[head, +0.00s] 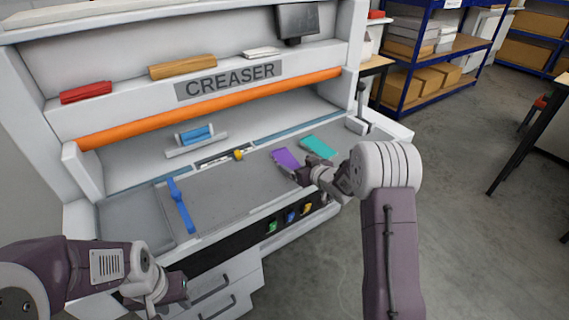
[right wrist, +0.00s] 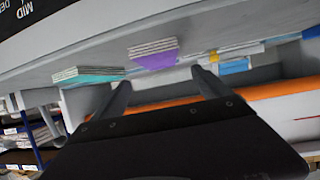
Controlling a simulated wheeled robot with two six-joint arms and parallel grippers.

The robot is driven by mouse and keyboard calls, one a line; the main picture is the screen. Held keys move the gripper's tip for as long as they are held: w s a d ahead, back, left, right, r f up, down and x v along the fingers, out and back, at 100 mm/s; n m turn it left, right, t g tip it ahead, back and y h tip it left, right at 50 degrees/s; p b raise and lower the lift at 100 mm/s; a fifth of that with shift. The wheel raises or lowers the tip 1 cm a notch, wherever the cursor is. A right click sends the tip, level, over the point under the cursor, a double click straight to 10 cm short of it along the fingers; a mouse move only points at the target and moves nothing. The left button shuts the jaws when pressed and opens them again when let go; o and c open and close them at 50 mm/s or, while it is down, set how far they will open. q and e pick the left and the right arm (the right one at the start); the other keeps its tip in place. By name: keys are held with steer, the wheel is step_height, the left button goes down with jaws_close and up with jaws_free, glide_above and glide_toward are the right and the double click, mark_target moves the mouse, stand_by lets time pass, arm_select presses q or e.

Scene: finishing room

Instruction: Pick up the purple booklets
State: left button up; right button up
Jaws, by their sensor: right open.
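The purple booklets (head: 284,158) lie in a small stack on the grey bed of the creaser, right of its middle. They also show in the right wrist view (right wrist: 153,55), where the stack's layered edge is visible, beyond and between my open fingers. My right gripper (head: 304,174) is at the near right side of the stack, partly hiding it. In the right wrist view my right gripper (right wrist: 160,78) is open with nothing between its fingers. My left gripper (head: 180,290) is low at the left, in front of the machine, away from the booklets; its jaw opening is not clear.
Teal booklets (head: 317,146) lie right of the purple ones. A blue bar (head: 180,205) lies on the bed at the left. A yellow knob (head: 238,155) and a blue block (head: 196,133) sit behind. An orange roller (head: 215,105) spans the machine above the bed.

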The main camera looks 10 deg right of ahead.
mark_target(285, 159)
steer(key=shift+a+x, duration=0.2)
steer(key=shift+x, duration=0.9)
steer(key=shift+w+d+f, duration=0.1)
steer(key=x, duration=0.5)
steer(key=shift+f, duration=0.25)
steer(key=shift+d, duration=0.1)
steer(key=shift+c, duration=0.4)
steer(key=shift+r, duration=0.1)
steer(key=c, duration=1.5)
